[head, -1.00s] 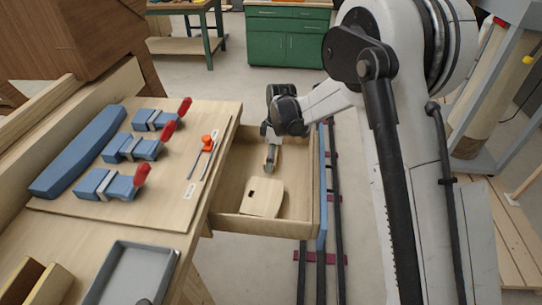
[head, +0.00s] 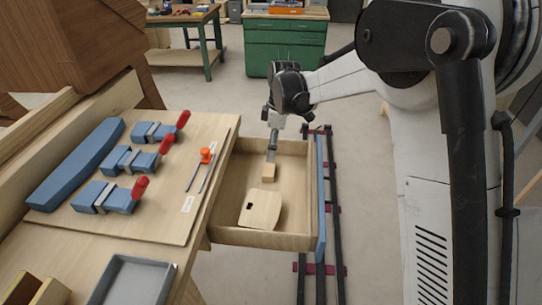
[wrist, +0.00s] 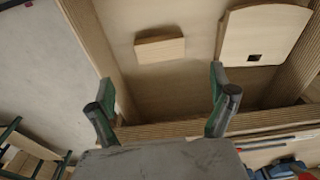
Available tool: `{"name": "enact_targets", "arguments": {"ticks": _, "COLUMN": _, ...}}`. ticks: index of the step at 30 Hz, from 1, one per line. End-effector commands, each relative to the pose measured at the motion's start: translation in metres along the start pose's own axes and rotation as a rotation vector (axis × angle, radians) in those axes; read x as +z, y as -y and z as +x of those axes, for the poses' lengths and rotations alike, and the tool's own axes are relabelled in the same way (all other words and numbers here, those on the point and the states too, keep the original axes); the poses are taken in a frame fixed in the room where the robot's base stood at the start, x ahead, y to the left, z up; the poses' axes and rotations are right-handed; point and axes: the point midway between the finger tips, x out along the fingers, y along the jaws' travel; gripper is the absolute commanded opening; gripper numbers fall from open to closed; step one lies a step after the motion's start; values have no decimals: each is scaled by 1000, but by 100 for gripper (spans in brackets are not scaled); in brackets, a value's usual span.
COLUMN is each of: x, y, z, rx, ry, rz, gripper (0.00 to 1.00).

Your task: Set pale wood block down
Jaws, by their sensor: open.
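The pale wood block (head: 268,172) lies on the floor of the open drawer, below my gripper (head: 271,154). In the wrist view the same small rectangular block (wrist: 160,49) lies flat on the drawer floor. My gripper (wrist: 160,84) is open there, its two green and black fingers wide apart and empty. The block lies beyond the fingertips, with a gap on each side, and nothing touches it.
The open drawer (head: 264,239) has a blue front on the right. A pale curved panel with a small dark hole (head: 262,209) lies in it near the block. The workbench on the left holds blue clamps (head: 108,197) and a grey tray (head: 131,284). Rails run beside the drawer.

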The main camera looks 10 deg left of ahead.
Motion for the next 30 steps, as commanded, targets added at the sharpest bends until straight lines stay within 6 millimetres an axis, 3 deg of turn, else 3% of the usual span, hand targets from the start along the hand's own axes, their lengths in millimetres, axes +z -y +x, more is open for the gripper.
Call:
{"name": "enact_targets", "arguments": {"ticks": 3, "x": 0, "y": 0, "z": -12, "rx": 0, "ry": 0, "rz": 0, "gripper": 90}}
{"name": "enact_targets", "arguments": {"ticks": 16, "x": 8, "y": 5, "z": -30, "rx": 13, "ry": -2, "rz": 33, "gripper": 90}}
{"name": "enact_targets", "arguments": {"ticks": 23, "x": 48, "y": 33, "z": -86, "rx": 89, "ry": -18, "rz": 226, "gripper": 90}}
{"name": "enact_targets", "arguments": {"ticks": 30, "x": 94, "y": 77, "z": -139, "rx": 182, "ry": -51, "rz": 463, "gripper": 90}}
